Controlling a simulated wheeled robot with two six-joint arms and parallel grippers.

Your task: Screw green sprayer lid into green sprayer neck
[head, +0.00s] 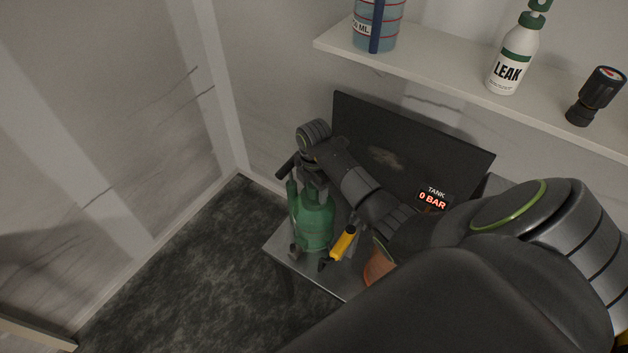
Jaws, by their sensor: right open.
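The green sprayer (314,222) stands upright on a small grey table near the wall corner. My right arm comes in from the right, and my right gripper (314,190) points down over the top of the sprayer, with its fingers open. The gripper hides the sprayer's neck, so I cannot tell whether the lid sits in it, or whether the fingers touch it. A dark bar shows just left of the gripper; I cannot tell whether it belongs to the lid. My left gripper is not in view.
A yellow-handled tool (343,243) and an orange-brown pot (377,264) are right of the sprayer. A dark panel (400,140) and a "TANK 0 BAR" display (433,200) stand behind. A shelf above holds a beaker (388,30), a LEAK bottle (512,65) and a flashlight (597,95).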

